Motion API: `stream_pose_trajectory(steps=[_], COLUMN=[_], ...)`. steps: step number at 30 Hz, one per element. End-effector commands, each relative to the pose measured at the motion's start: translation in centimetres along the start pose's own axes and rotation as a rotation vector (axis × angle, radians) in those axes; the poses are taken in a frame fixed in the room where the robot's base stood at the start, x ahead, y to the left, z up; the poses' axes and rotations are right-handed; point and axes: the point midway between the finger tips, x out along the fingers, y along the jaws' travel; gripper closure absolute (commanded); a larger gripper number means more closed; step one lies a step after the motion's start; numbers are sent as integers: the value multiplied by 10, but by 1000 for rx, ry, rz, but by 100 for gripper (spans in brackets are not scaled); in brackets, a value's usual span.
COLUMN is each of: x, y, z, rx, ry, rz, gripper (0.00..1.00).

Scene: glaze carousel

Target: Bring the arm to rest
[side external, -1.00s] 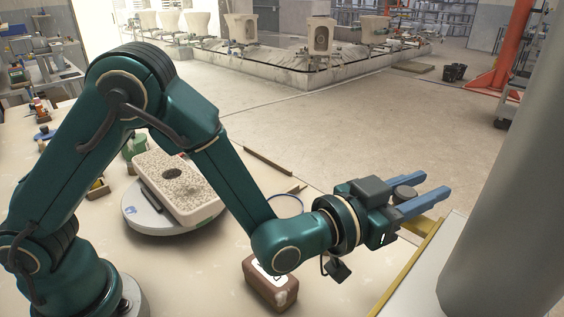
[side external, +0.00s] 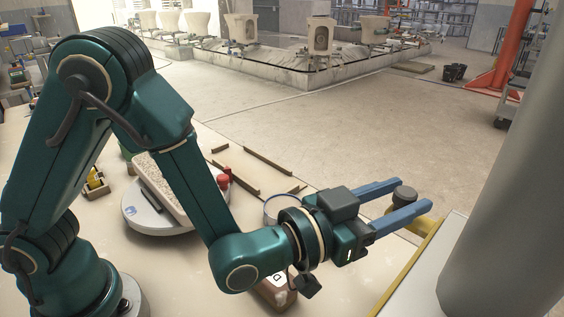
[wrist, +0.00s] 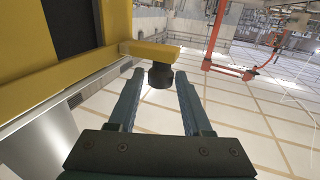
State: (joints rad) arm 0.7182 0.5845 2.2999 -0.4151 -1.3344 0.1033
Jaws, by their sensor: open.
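My gripper (side external: 410,196) has two long blue fingers, spread apart and empty, held out over the right edge of the table. Its fingertips are on either side of a dark round knob (side external: 404,197), with clear gaps visible in the wrist view. The knob (wrist: 161,76) sits at the end of a yellow bar (wrist: 152,50). The bar also shows in the side view (side external: 425,229), partly hidden by the knob and a finger. My arm is bent, reaching down and forward over the table.
A grey turntable (side external: 150,222) carries a speckled pale block (side external: 160,175), partly hidden by my arm. A brown block (side external: 276,294) lies beneath my wrist. A thick grey column (side external: 510,180) stands at right. Brown strips (side external: 267,161) lie on the table (side external: 315,298).

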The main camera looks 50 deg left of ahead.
Motion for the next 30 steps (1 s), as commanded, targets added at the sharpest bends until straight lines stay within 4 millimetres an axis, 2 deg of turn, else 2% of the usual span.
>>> stream_pose_trajectory(steps=[4,14,17,19,25,30], x=[-6,-6,-5,-4,-7,-21], y=[0,0,-2,-6,-31,-52], z=[0,-2,-14,-30,-33,-32], rx=[0,-4,-33,-72,-113,-135], ry=[1,4,23,51,-109,-254], rz=[2,1,0,1,-14,-22], gripper=[51,51,51,51,51,51])
